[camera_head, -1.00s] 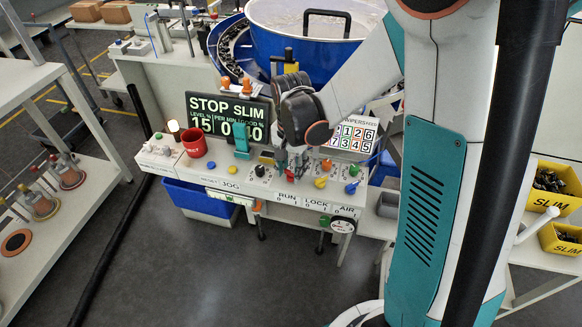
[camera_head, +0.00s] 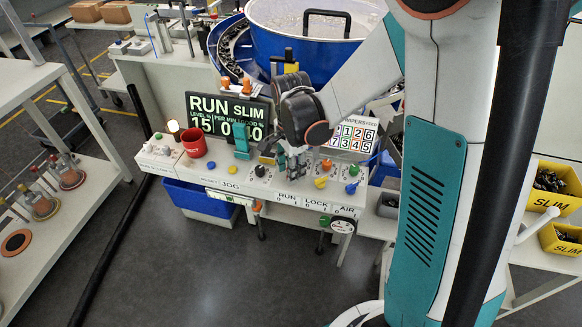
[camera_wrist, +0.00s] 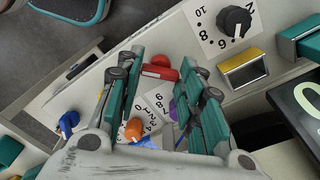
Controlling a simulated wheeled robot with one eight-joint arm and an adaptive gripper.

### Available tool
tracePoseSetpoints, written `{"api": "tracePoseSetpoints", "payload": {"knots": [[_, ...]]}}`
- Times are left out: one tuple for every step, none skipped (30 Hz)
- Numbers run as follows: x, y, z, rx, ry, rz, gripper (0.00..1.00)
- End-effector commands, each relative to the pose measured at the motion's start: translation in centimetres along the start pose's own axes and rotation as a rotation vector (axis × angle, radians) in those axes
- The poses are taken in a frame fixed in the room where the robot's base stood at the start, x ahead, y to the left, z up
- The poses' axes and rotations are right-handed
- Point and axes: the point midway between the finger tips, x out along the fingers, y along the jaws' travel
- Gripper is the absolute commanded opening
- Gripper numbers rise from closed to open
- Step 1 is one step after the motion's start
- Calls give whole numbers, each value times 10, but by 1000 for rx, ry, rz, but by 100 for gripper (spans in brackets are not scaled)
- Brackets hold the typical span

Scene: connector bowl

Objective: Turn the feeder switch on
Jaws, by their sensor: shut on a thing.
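The control panel (camera_head: 235,182) has RUN, LOCK and AIR labels along its front edge. My gripper (camera_head: 290,172) reaches down over the RUN part of the panel. In the wrist view, the red feeder switch (camera_wrist: 158,69) sits between the tips of my gripper (camera_wrist: 163,72), which is shut on it. The switch is hidden behind the fingers in the head view. The display (camera_head: 228,116) reads RUN SLIM.
A yellow knob (camera_head: 321,182) and a blue knob (camera_head: 351,188) are close to the right of my gripper. A black dial (camera_wrist: 235,20) shows in the wrist view. The blue bowl feeder (camera_head: 300,55) stands behind.

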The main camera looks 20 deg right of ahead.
Motion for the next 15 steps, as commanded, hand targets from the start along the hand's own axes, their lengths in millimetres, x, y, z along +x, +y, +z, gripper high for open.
{"api": "tracePoseSetpoints", "payload": {"knots": [[0,0,0,3,0,-1,11],[0,0,0,4,0,-1,11],[0,0,0,4,0,-1,11],[0,0,0,4,0,-1,11],[0,0,0,4,0,-1,11],[0,0,0,4,0,-1,11],[0,0,0,4,0,-1,11],[0,0,0,4,0,-1,11],[0,0,0,4,0,-1,11],[0,0,0,4,0,-1,11],[0,0,0,4,0,-1,37],[0,0,0,4,0,-1,46],[0,0,0,3,0,-1,53],[0,0,0,3,0,-1,55],[0,0,0,3,0,0,55]]}}
